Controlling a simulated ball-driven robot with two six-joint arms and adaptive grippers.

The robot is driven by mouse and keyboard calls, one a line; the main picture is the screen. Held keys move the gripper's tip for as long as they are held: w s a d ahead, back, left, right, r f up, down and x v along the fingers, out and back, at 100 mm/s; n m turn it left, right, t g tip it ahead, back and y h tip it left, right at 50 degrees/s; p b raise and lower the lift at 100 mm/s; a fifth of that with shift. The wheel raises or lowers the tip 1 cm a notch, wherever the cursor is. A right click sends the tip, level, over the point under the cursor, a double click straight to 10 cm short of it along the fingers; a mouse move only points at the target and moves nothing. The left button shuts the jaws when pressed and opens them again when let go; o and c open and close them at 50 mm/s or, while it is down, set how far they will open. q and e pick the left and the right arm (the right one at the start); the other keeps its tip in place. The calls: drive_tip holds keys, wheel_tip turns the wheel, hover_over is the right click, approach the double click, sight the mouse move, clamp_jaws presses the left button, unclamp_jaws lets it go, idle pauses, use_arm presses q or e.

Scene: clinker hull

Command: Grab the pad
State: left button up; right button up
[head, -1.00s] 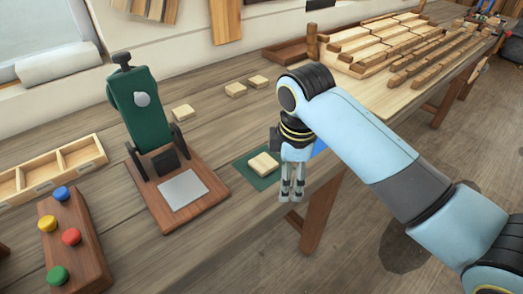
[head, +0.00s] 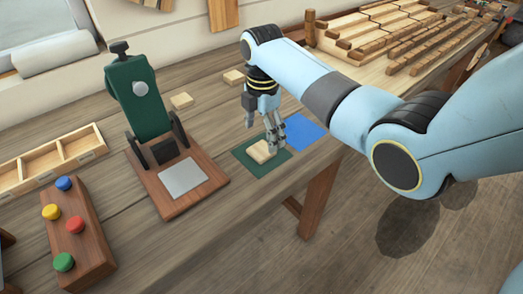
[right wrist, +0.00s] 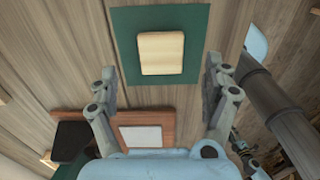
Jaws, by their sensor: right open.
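The pad, a small pale wooden square block (head: 262,151), lies on a dark green mat (head: 246,165) on the bench. In the right wrist view the pad (right wrist: 161,53) lies on the green mat (right wrist: 196,22), ahead of and between the fingers. My right gripper (head: 263,133) is just above and beside the pad, pointing down. Its fingers are spread apart with nothing between them, as the right wrist view (right wrist: 160,88) shows. I see no contact with the pad. My left gripper is not in view.
A green press on a wooden base (head: 177,185) stands left of the mat. A blue square (head: 303,132) lies to the right. Two more pale blocks lie behind (head: 181,101). A button board (head: 76,232) and a wooden tray (head: 50,162) are at the left.

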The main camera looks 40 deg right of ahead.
sight(262, 150)
drive_tip(key=f, duration=0.5)
drive_tip(key=shift+a, duration=0.2)
drive_tip(key=shift+s, duration=0.1)
drive_tip(key=c, duration=1.1)
